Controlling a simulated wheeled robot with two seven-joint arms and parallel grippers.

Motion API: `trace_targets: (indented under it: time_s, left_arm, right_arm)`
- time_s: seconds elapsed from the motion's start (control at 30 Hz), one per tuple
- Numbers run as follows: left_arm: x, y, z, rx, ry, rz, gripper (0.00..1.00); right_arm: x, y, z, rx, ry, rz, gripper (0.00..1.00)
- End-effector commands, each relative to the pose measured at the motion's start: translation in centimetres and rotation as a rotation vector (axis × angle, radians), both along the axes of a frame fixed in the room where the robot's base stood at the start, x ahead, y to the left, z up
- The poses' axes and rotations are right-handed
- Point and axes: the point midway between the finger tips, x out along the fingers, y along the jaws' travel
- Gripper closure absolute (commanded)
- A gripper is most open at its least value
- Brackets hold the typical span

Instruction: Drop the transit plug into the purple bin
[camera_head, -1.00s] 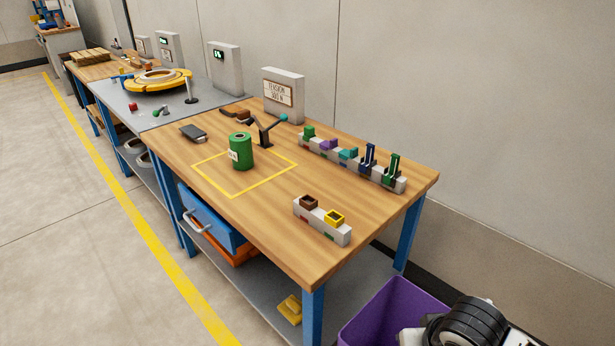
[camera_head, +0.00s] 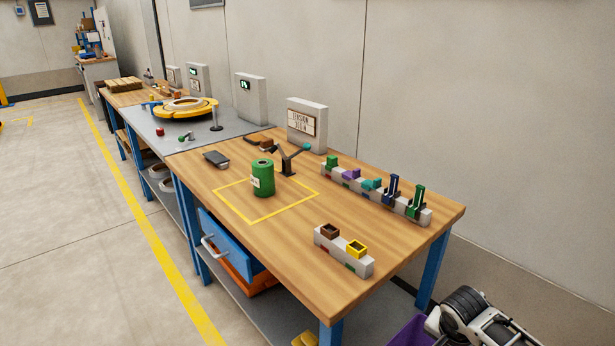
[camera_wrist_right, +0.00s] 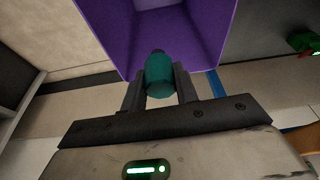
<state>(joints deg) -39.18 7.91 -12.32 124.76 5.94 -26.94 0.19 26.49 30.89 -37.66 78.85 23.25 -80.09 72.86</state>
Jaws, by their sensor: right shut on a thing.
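The transit plug (camera_wrist_right: 159,75), a teal rounded piece with a dark end, is between the fingers of my right gripper (camera_wrist_right: 159,88) in the right wrist view. The gripper is shut on it. The purple bin (camera_wrist_right: 112,32) opens just beyond the plug in that view, and its walls and inside show. I cannot tell how high the plug is above the rim. In the head view only a corner of the purple bin (camera_head: 409,333) shows, beside the table leg, partly behind my right arm. My left gripper is not in view.
A wooden table (camera_head: 290,245) carries a green coil (camera_head: 262,178), a rack of coloured pieces (camera_head: 375,187) and a small block with brown and yellow sockets (camera_head: 343,253). A blue drawer (camera_head: 228,240) stands partly open beneath. A grey bench with a yellow ring (camera_head: 184,108) is farther back.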

Motion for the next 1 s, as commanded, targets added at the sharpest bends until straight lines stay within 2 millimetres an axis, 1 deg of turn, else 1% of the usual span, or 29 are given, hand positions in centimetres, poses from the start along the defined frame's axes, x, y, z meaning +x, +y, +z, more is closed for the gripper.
trace_targets:
  time_s: [0.03, 0.2, 0.37, 0.5, 0.67, 0.7, 0.73, 0.77, 1.0]
  left_arm:
    - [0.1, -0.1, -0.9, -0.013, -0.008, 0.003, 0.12]
    - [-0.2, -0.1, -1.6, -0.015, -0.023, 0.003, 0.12]
    - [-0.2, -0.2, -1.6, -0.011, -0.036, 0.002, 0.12]
    - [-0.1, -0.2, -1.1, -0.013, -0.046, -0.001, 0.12]
    - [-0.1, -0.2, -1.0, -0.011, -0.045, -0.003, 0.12]
    - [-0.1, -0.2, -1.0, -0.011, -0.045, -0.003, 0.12]
    - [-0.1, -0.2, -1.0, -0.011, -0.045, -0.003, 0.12]
    - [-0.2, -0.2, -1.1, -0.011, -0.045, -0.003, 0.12]
    - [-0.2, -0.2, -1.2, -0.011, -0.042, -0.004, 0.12]
  right_arm:
    - [0.0, 0.0, -1.4, 0.0, -0.001, 0.0, 1.0]
    - [0.0, 0.0, -2.9, 0.0, -0.001, 0.001, 1.0]
    - [0.0, 0.0, -3.4, 0.0, -0.001, 0.001, 1.0]
    - [0.0, 0.0, -3.4, 0.0, -0.001, 0.001, 1.0]
    - [0.0, 0.0, -3.3, 0.0, 0.0, 0.002, 1.0]
    - [0.0, 0.0, -3.3, 0.0, 0.0, 0.002, 0.59]
    - [0.0, 0.0, -3.3, 0.0, 0.0, 0.002, 0.51]
    - [0.0, 0.0, -3.3, 0.0, 0.0, 0.002, 0.45]
    - [0.0, 0.0, -3.4, 0.0, 0.0, 0.002, 0.45]
